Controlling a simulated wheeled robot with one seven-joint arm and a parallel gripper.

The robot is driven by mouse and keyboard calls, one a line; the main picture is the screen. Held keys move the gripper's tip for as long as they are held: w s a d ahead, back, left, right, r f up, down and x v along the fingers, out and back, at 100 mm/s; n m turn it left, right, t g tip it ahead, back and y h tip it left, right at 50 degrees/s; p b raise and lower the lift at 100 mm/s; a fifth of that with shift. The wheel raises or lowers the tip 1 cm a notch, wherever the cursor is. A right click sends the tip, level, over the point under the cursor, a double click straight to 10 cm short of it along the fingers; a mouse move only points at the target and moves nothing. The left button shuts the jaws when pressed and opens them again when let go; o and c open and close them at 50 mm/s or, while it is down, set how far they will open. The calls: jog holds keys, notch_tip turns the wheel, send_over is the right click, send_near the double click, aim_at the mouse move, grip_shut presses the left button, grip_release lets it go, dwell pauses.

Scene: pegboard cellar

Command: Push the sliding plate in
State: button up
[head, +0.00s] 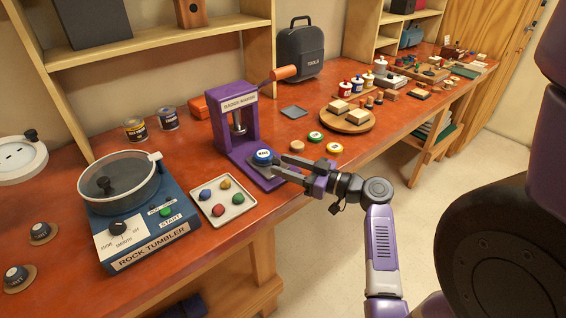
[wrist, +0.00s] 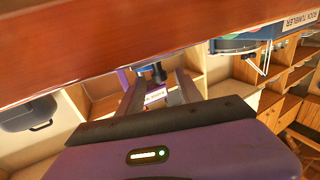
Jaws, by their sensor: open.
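The purple badge maker (head: 221,140) stands on the red-brown bench in the head view, with an orange-tipped lever (head: 283,73) at its top. Its grey sliding plate (head: 261,170) sticks out in front of the press, toward the bench's front edge. A round blue badge (head: 263,156) sits on the plate. My gripper (head: 279,166) is open, low at the plate's front right, its fingers close to the plate and badge. I cannot tell whether they touch. In the wrist view my two fingers (wrist: 157,87) are apart, and the badge maker's label (wrist: 155,96) shows upside down between them.
A rock tumbler (head: 140,220) and a tray of coloured stones (head: 222,213) stand to the left. Loose round badges (head: 334,148) lie right of the plate, near a round wooden board (head: 347,124).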

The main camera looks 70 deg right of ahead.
jog(key=shift+w, duration=0.35)
grip_shut()
dwell(1.2)
